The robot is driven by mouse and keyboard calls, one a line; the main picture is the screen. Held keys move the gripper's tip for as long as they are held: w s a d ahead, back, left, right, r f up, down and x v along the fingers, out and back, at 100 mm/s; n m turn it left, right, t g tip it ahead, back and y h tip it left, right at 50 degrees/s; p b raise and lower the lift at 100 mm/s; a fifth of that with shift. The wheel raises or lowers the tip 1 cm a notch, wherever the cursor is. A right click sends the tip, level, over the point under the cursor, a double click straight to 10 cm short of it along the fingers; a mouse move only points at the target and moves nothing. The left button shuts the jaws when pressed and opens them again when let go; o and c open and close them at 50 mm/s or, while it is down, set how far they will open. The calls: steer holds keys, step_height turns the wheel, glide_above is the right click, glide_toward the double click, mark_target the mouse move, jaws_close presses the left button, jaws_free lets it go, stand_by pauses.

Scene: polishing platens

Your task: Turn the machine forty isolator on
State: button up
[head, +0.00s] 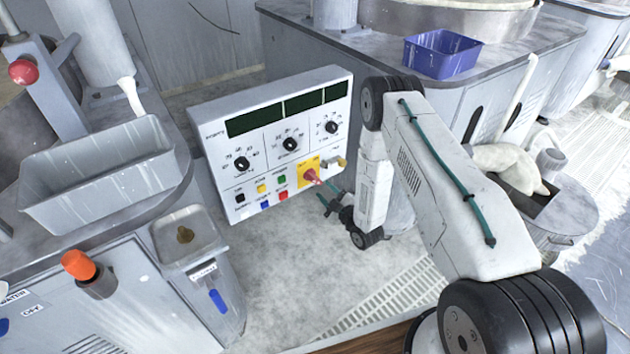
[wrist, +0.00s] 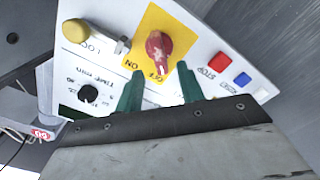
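The isolator is a red rotary handle (head: 311,177) on a yellow plate (head: 304,167), low on the right side of a white control panel. In the wrist view the red handle (wrist: 158,47) stands on the yellow plate (wrist: 180,28), which is marked ON and OFF; the handle's narrow end lies toward OFF. My gripper (head: 324,200) is in front of the panel, close to the handle. Its two green fingers (wrist: 160,70) are apart, with the handle's lower end showing between their tips. Gaps show at both sides; I cannot tell how deep the tips reach.
The control panel (head: 219,150) also carries black dials and coloured buttons. A yellow knob (wrist: 75,30) and a metal piece (wrist: 122,45) sit beside the plate. A grey tray (head: 100,175) stands left, a blue basket (head: 442,53) back right. The floor before the panel is clear.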

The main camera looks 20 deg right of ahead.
mark_target(317, 182)
steer(key=x, duration=0.7)
steer(key=shift+w, duration=0.15)
jaws_close()
